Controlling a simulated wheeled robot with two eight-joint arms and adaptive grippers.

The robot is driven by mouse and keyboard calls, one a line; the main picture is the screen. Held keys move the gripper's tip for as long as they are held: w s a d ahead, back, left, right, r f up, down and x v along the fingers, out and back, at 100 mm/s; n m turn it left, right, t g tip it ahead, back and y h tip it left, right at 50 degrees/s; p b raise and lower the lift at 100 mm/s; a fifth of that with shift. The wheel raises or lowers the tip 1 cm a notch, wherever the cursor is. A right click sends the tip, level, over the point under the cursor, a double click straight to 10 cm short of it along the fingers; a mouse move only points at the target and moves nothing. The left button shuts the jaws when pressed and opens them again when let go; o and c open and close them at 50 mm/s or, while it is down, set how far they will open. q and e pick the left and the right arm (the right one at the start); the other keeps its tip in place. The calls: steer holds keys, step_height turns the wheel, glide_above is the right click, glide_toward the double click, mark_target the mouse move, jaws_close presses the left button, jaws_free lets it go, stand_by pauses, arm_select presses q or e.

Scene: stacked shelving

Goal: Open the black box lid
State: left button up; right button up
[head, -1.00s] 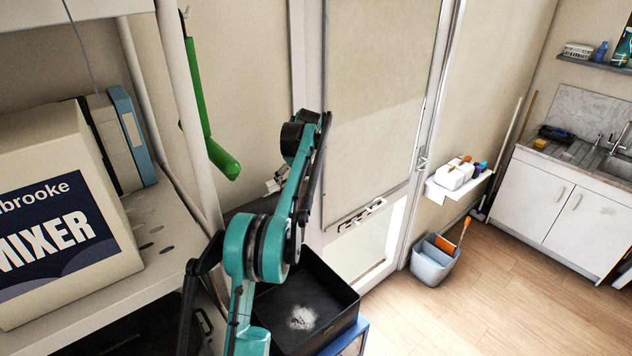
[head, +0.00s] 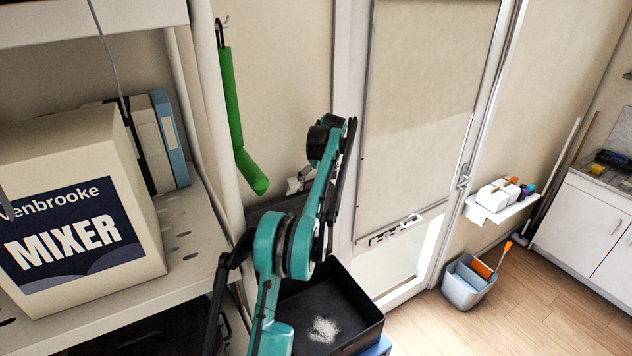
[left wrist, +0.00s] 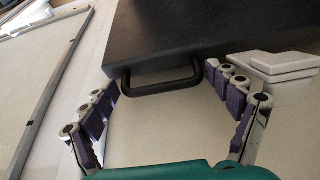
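The black box (head: 361,329) stands open at the bottom middle of the head view, its inside showing a white patch. A dark panel that looks like its lid (head: 265,208) is raised behind it, partly hidden by my teal arm. In the left wrist view the dark lid (left wrist: 215,30) has a black loop handle (left wrist: 165,88) on its near edge. My left gripper (left wrist: 163,78) is open, with its fingers spread either side of the handle and not closed on it. In the head view this gripper (head: 298,182) is small, beside the raised panel. My right gripper is not in view.
A shelf (head: 190,262) with a mixer carton (head: 95,150) stands left of the arm. A green tool (head: 232,110) hangs from a hook above the panel. A door (head: 425,120) is behind. A grey bin (head: 468,285) stands right on open floor.

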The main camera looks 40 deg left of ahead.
arm_select(q)
steer(key=v, duration=1.2)
stand_by(0.4)
steer(key=s+d+f+m+t+h+b, duration=0.15)
steer(key=s+d+f+m+b, duration=0.3)
steer(key=d+f+b, duration=0.5)
steer(key=s+d+f+m+t+b, duration=0.25)
steer(key=s+d+f+b, duration=0.35)
steer(key=d, duration=0.7)
steer(key=s+d+f+m+h+b, duration=0.1)
steer(key=s+d+f+b, duration=0.3)
steer(key=f, duration=0.6)
steer(key=s+d+f+m+t+b, duration=0.1)
steer(key=s+d+f+m+b, duration=0.2)
steer(key=s+f, duration=0.6)
steer(key=s+d+f+m+h+b, duration=0.1)
steer(key=s+d+f+m+b, duration=0.2)
steer(key=s+d+f+b, duration=0.4)
step_height(320, 180, down, 4)
steer(key=shift+d+r+t+h+b, duration=0.15)
steer(key=shift+t+h+b, duration=0.15)
steer(key=shift+h, duration=0.05)
